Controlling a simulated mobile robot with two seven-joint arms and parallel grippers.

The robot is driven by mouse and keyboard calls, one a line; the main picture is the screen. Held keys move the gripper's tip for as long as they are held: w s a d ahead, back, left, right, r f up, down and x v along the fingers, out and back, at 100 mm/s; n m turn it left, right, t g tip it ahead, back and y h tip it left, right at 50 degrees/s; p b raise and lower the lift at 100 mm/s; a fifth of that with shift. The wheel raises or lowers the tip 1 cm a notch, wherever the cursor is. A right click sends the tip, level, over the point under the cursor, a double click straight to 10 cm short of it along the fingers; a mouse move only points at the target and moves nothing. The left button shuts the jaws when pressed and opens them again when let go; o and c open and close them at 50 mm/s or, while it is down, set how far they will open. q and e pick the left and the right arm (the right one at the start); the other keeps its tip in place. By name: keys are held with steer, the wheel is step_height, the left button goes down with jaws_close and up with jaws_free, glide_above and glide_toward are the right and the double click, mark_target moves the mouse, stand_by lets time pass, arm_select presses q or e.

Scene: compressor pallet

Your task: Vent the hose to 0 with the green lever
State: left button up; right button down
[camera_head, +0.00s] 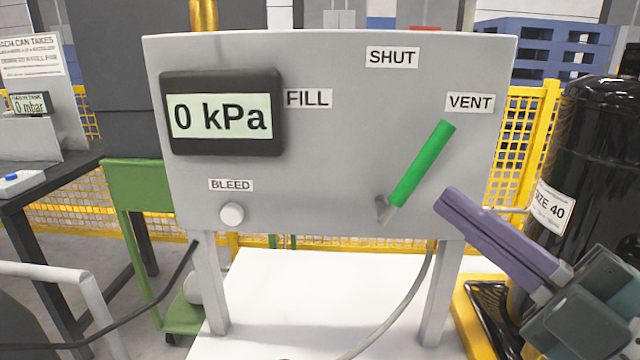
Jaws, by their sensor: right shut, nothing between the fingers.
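The grey panel (330,150) stands on legs in the middle of the view. Its display (222,118) reads 0 kPa. The green lever (422,164) is tilted up and to the right from its pivot, its tip just below and left of the VENT label (470,103). The SHUT label (392,57) is at the top and the FILL label (309,98) is beside the display. My right gripper (449,200) has purple fingers, shut and empty, pointing up-left. Its tips are right of the lever's lower part, apart from it in the picture. My left gripper is not in view.
A white knob (232,214) sits under the BLEED label (231,185). A grey hose (405,305) hangs below the panel over a white surface (275,290). A black compressor (590,120) marked SIZE 40 stands at right, near the gripper. Yellow fencing (545,125) is behind.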

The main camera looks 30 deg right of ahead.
mark_target(423, 174)
steer(key=w, duration=0.2)
steer(key=w+r, duration=0.1)
steer(key=w, duration=0.4)
steer(key=shift+d+r+p, duration=0.3)
steer(key=shift+d+p, duration=0.05)
steer(key=shift+p, duration=0.05)
steer(key=shift+d+f, duration=0.1)
steer(key=shift+d, duration=0.2)
steer(key=shift+s+f, duration=0.1)
steer(key=m+t+h+b, duration=0.1)
steer(key=m+b, duration=0.1)
steer(key=d+f+m+t+h+b, duration=0.1)
steer(key=m+b, duration=0.1)
steer(key=s+d+m+t+h+b, duration=0.1)
steer(key=m+b, duration=0.1)
steer(key=shift+s+f+t, duration=0.1)
steer(key=shift+f+t, duration=0.15)
steer(key=shift+t, duration=0.15)
